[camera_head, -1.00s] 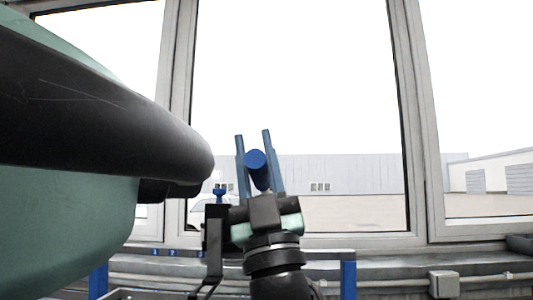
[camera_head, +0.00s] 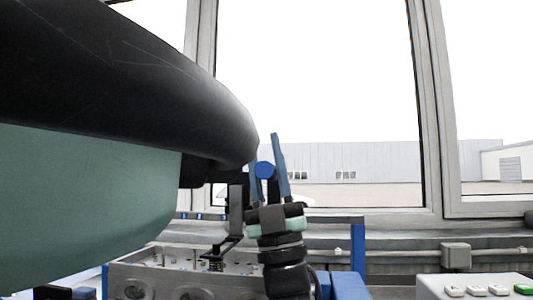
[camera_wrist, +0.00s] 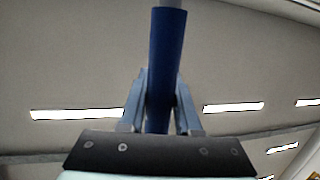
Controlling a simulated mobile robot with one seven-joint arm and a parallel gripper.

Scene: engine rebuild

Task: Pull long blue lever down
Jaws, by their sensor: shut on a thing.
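The long blue lever shows in the head view as a round blue end (camera_head: 264,170) between the fingers of my gripper (camera_head: 267,158). In the wrist view the lever (camera_wrist: 167,60) is a dark blue cylinder running up the middle of the picture, with a grey rod at its top. My gripper (camera_wrist: 160,100) has a finger on each side of the lever and is shut on it. My fingers point upward in the head view. A black bracket (camera_head: 236,212) stands just left of my gripper. The lever's lower part is hidden.
A metal engine block (camera_head: 190,272) with round bores sits below, left of my arm. A blue-legged frame (camera_head: 357,245) stands behind it. A white box with several buttons (camera_head: 472,287) is at the lower right. Windows fill the background.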

